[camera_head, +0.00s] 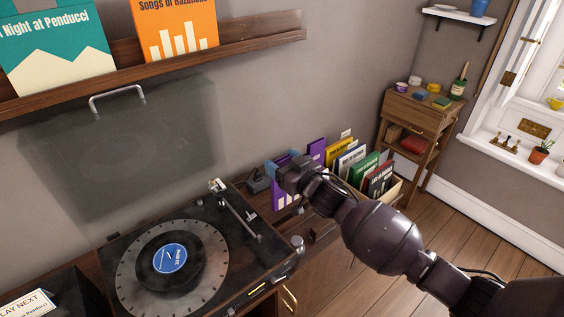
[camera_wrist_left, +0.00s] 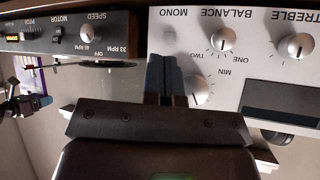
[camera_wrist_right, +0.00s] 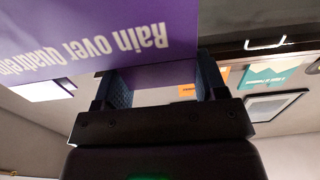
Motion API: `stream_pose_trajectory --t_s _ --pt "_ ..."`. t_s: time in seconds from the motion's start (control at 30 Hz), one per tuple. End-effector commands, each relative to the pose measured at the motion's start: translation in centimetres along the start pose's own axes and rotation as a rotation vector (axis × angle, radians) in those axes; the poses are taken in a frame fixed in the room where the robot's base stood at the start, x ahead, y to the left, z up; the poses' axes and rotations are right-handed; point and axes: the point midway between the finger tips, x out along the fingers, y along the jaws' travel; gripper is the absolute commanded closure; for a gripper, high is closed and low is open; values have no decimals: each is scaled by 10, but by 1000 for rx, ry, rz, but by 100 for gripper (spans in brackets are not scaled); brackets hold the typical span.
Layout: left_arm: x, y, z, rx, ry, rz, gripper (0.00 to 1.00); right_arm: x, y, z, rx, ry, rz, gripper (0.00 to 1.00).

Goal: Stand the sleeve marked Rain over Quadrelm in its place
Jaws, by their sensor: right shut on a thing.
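The purple sleeve marked Rain over Quadrelm (camera_wrist_right: 90,35) fills the upper left of the right wrist view, its white title upside down there. My right gripper (camera_wrist_right: 165,80) is shut on its edge. In the head view the right gripper (camera_head: 283,172) is beyond the turntable's right end, with the purple sleeve (camera_head: 284,197) upright around it, partly hidden. My left gripper (camera_wrist_left: 165,75) is shut, close to the amplifier panel, and shows only in the left wrist view.
The turntable (camera_head: 140,243) bears a blue-labelled record, with its clear lid raised. A wall ledge (camera_head: 250,37) carries a teal and an orange sleeve. A PLAY NEXT card (camera_head: 35,303) is at lower left. A small wooden stand (camera_head: 425,112) is beyond the crate. Open floor lies at right.

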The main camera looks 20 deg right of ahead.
Motion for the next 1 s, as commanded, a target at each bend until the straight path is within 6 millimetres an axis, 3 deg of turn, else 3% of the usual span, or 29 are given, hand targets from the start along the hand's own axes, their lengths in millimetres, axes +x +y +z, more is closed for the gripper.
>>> stream_pose_trajectory --t_s 0.17,0.43,1.0 --pt "-1 0 -3 -3 3 -2 100 -1 0 -2 1 2 0 68" --pt "4 3 14 -11 -24 1 100 -1 -1 22 4 -5 0 68" --pt "12 2 18 5 -25 7 100 -1 0 58 1 -2 0 68"
